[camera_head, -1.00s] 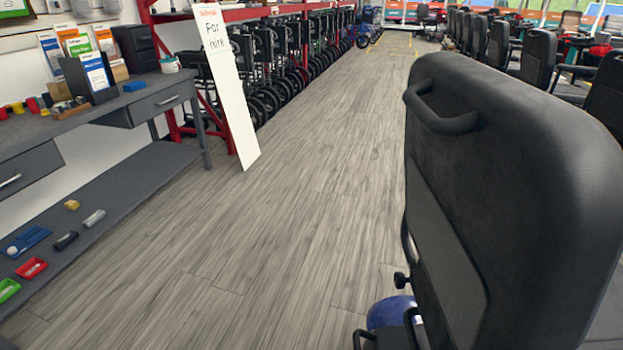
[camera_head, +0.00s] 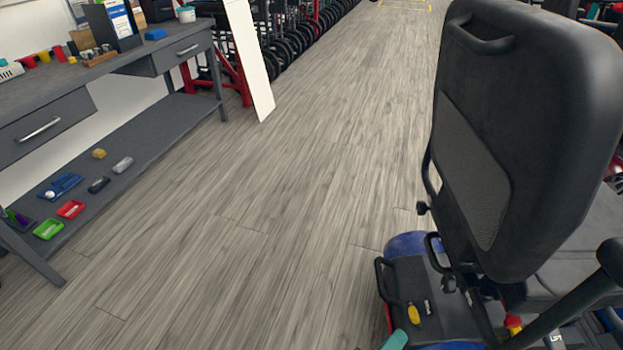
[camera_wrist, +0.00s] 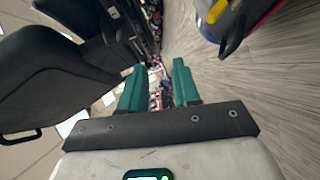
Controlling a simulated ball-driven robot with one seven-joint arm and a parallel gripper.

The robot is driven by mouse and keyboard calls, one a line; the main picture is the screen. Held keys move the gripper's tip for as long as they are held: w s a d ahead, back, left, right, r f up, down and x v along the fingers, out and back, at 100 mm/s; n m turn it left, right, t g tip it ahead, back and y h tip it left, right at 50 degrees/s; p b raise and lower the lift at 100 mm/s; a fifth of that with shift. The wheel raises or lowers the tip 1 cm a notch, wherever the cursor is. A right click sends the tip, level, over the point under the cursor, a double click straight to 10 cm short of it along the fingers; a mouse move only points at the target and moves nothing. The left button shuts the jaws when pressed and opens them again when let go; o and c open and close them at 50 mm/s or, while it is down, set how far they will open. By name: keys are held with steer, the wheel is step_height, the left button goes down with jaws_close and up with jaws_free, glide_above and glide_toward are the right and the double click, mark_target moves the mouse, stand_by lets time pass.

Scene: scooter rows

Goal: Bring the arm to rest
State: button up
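My gripper (camera_wrist: 160,78) shows in the wrist view with its two green fingers apart and nothing held between them. In the head view a teal piece at the bottom edge looks like one of my fingers, near the rear of a scooter; the rest of my gripper is out of that view. My arm is mostly hidden in both views.
A mobility scooter with a black seat (camera_head: 540,110) and a blue rear stands close on the right. A grey workbench (camera_head: 110,62) with trays on its lower shelf is at left. A white sign board (camera_head: 247,60) leans beyond it. The wooden floor (camera_head: 260,220) between is clear.

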steer(key=s+d+f+m+g+y, duration=0.4)
steer(key=s+d+m+g+y, duration=0.25)
steer(key=s+d+g, duration=0.55)
steer(key=s+r+t+y, duration=0.2)
steer(key=s+y, duration=0.3)
steer(key=s, duration=0.1)
step_height(320, 180, up, 27)
steer(key=p, duration=2.7)
steer(key=shift+w+m, duration=0.25)
steer(key=shift+m, duration=0.1)
steer(key=shift+h, duration=0.25)
